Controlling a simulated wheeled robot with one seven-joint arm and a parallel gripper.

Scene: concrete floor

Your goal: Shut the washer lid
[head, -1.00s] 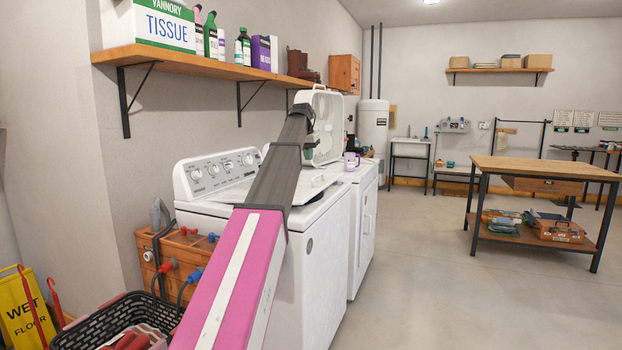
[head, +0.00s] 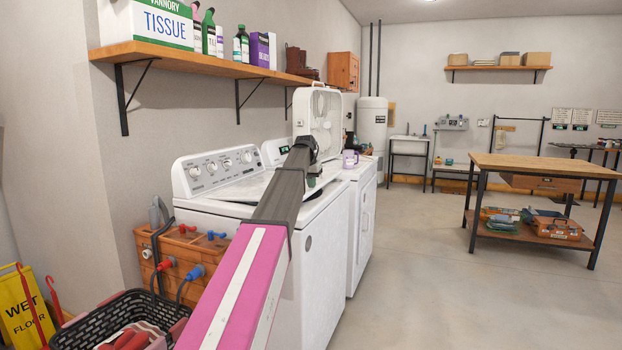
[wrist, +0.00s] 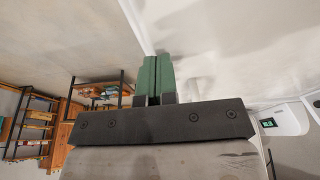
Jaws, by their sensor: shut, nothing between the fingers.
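The white washer (head: 315,255) stands in the middle of the head view, its knobbed control panel (head: 215,170) against the wall. Its lid (head: 235,190) lies low over the top, flat or nearly flat; a dark line shows along its near edge, and my arm hides much of it. I cannot tell whether it is fully seated. My gripper (wrist: 158,80) shows green fingers pressed together, empty, in the wrist view. They are over or against a white surface (wrist: 225,45), apparently the washer top or lid. In the head view the gripper is mostly hidden behind my arm.
A second white machine (head: 364,225) stands just beyond, with a white box fan (head: 325,120) and a purple mug (head: 350,158) near it. A shelf (head: 200,64) hangs above. A black basket (head: 115,318) and wooden crate (head: 180,255) are at lower left.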

